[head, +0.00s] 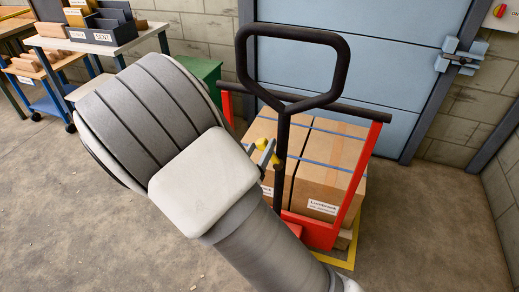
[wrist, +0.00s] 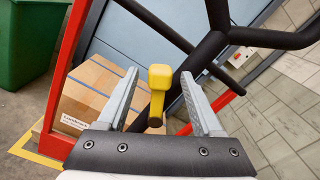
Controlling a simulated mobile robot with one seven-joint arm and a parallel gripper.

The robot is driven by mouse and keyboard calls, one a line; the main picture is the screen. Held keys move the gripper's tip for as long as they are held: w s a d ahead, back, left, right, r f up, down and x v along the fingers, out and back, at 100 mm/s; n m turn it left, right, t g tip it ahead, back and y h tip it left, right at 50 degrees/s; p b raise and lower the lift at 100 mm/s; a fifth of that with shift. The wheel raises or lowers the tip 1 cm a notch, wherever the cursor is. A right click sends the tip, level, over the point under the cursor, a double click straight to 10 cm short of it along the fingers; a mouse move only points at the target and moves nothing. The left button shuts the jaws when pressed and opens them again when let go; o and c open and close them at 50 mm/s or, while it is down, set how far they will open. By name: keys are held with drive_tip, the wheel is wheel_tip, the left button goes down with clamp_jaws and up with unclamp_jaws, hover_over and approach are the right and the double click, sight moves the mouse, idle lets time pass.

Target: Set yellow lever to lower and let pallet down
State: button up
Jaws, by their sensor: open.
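The yellow lever (wrist: 159,80) stands between my gripper's two grey fingers in the wrist view, with a gap visible on either side. My gripper (wrist: 160,73) is open around it. In the head view the yellow lever (head: 262,144) shows beside the black handle post, and my gripper (head: 264,153) is largely hidden behind my forearm. The pallet truck has a red frame (head: 361,180) and a black loop handle (head: 343,75). Cartons (head: 325,165) sit on the pallet (head: 343,241), of which only a small corner shows. Its height above the floor is hard to tell.
A yellow floor outline (head: 345,263) runs around the pallet. A blue door (head: 390,70) stands behind the load. A green bin (wrist: 28,50) is at the left, and a bench with trays (head: 100,42) is further left. The floor at the right is clear.

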clamp_jaws()
idle(0.3)
idle(1.1)
